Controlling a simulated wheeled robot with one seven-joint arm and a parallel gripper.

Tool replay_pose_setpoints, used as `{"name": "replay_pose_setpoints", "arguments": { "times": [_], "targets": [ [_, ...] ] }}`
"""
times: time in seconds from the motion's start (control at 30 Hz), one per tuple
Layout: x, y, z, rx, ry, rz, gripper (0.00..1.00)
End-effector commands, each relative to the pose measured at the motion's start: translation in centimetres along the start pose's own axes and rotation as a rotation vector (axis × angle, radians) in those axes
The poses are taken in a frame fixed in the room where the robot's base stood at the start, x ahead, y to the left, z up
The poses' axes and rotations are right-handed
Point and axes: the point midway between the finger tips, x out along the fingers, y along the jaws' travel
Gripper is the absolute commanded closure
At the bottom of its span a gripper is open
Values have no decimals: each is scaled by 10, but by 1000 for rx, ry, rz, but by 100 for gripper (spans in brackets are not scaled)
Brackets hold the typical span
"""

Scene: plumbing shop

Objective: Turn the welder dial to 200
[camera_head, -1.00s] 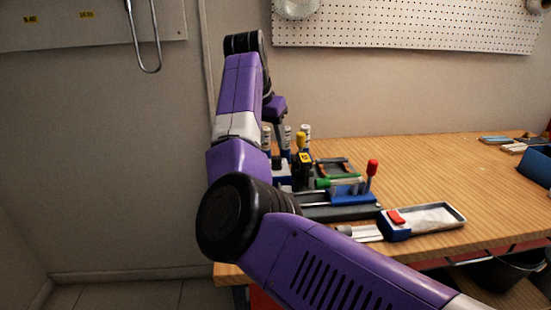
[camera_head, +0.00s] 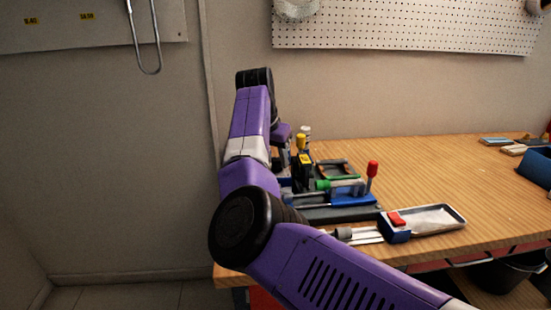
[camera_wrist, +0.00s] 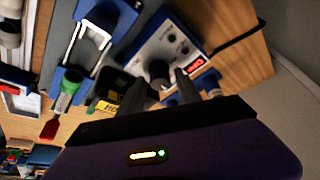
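The welder (camera_wrist: 176,40) shows in the wrist view as a box with a grey face, blue edges and a small red lit display (camera_wrist: 195,61); its digits are too tilted and small to read surely. Its black dial (camera_wrist: 158,71) sits on the grey face below a few smaller knobs or sockets. My gripper (camera_wrist: 161,82) is open, with one dark finger on either side of the dial's near end. I cannot tell whether the fingers touch it. In the head view my arm hides the welder and the gripper.
A green-capped tube (camera_wrist: 67,88), a black and yellow tool (camera_wrist: 108,97) and a blue-framed holder (camera_wrist: 95,38) lie close left of the gripper. In the head view a metal tray (camera_head: 436,219) is at the bench front. The wooden bench (camera_head: 430,170) is mostly clear to the right.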

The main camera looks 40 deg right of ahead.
Motion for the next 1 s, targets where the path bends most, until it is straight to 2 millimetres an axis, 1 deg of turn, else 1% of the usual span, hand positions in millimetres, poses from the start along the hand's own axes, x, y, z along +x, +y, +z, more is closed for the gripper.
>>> {"name": "replay_pose_setpoints", "arguments": {
  "times": [0.03, 0.17, 0.2, 0.57, 0.77, 1.0],
  "targets": [
    [0, 0, 0, 0, 0, 0, 72],
    [0, 0, 0, 0, 0, 0, 98],
    [0, 0, 0, 0, 0, 0, 100],
    [-3, 1, -1, -38, 1, -15, 100],
    [-5, 2, -2, -141, 0, -56, 100],
    [-6, 4, -4, -336, -1, -135, 100]
  ]
}}
